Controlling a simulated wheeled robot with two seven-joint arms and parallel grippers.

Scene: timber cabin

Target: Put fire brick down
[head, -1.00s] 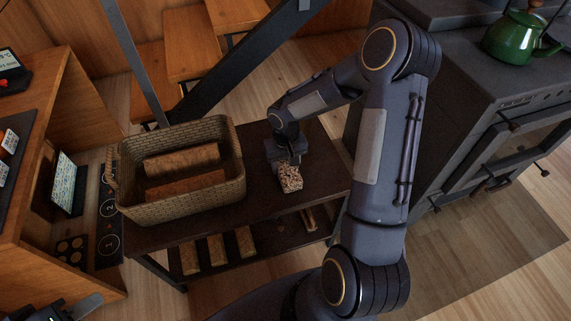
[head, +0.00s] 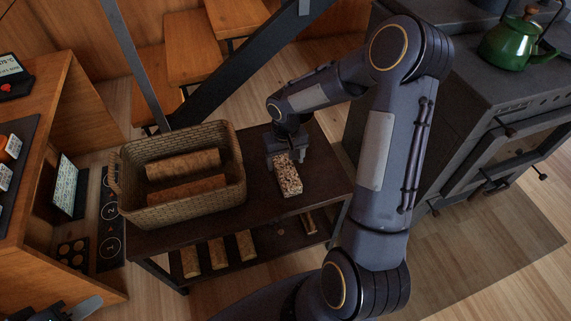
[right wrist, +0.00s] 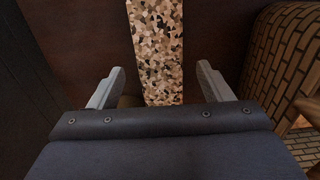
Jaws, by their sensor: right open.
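The fire brick (head: 287,178), speckled cream, brown and black, lies on the dark top shelf of the low table (head: 262,207), right of the basket. My right gripper (head: 288,158) is at the brick's far end. In the right wrist view the brick (right wrist: 156,40) runs between the two open fingers, with a gap on each side, and the gripper (right wrist: 158,86) holds nothing. My left gripper (head: 82,309) is only partly visible at the bottom left corner; its jaws cannot be made out.
A wicker basket (head: 190,204) with logs stands left of the brick. Several logs (head: 218,252) lie on the lower shelf. A dark stove (head: 480,130) with a green kettle (head: 517,42) stands at right. The shelf around the brick looks clear.

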